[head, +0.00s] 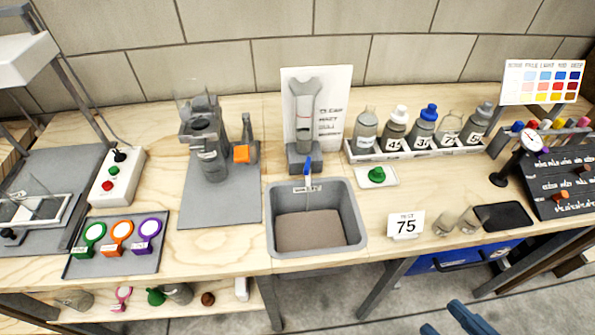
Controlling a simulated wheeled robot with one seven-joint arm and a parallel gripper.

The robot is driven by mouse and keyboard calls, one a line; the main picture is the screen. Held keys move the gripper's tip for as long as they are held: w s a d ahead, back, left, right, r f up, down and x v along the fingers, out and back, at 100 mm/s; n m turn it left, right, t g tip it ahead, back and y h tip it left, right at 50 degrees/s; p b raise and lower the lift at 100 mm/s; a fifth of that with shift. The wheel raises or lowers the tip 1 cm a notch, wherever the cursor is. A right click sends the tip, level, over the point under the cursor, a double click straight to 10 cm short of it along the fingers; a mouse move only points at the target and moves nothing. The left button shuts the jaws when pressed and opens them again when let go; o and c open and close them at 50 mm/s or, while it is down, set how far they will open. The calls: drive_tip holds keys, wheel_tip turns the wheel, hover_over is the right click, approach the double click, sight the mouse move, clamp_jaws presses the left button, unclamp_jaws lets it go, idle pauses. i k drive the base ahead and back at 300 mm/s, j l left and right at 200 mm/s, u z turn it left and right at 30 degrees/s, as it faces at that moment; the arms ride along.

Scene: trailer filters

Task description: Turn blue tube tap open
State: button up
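A blue tap lever (307,166) stands nearly upright at the low front of a clear tube (303,118), above the back rim of a grey basin (361,235). A thin spout and a small label show below the lever. The tube stands in a grey block (300,157) before a white board with writing. Two blue finger-like parts, which look like my gripper (446,324), show at the bottom edge, right of centre. They are apart, with nothing seen between them, far from the tap and in front of the bench. The rest of the gripper is cut off.
A bottle rack (420,153), a green cap on a white tray (376,175) and a card reading 75 (406,225) are right of the basin. A device with an orange knob (241,154) stands left. The bench's front edge lies between gripper and tap.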

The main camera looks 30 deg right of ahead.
sight(309, 159)
drive_tip(key=k+l+u, duration=0.1)
drive_tip(key=k+u, duration=0.55)
drive_tip(key=u, duration=0.25)
